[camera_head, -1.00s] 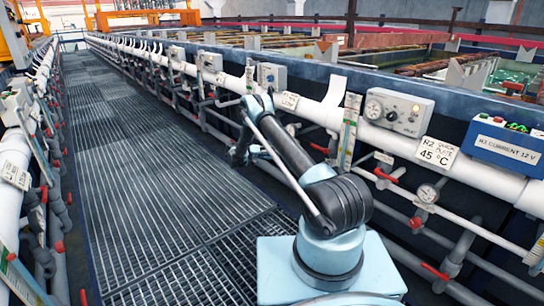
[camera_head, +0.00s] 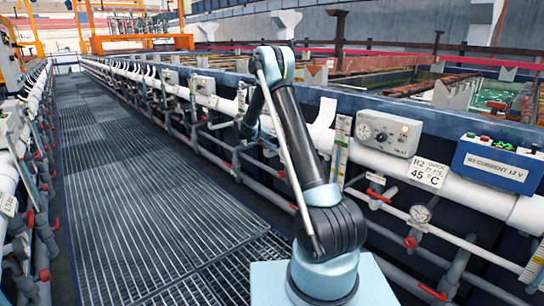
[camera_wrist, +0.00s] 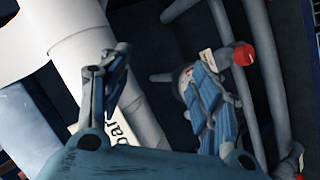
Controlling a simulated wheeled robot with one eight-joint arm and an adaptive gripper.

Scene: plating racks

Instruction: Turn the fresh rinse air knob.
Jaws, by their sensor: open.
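My gripper (camera_wrist: 157,63) is open and empty in the wrist view, its two dark blue fingers spread apart. A red-ended grey fitting (camera_wrist: 243,55) stands beyond the right finger, outside the gap. No readable label marks the fresh rinse air knob, so I cannot tell whether this red end is it. A grey fitting with a small pale tag lies partly hidden behind the right finger. In the head view my raised arm stands in front of the pipe rack, and my gripper cannot be made out clearly behind it.
A white pipe (camera_wrist: 85,60) with partly covered lettering runs close to the left finger. In the head view, a grey control box (camera_head: 388,133), the R2 45 °C sign (camera_head: 428,172) and a blue current box (camera_head: 497,163) line the right rack. The grated walkway (camera_head: 120,190) is clear.

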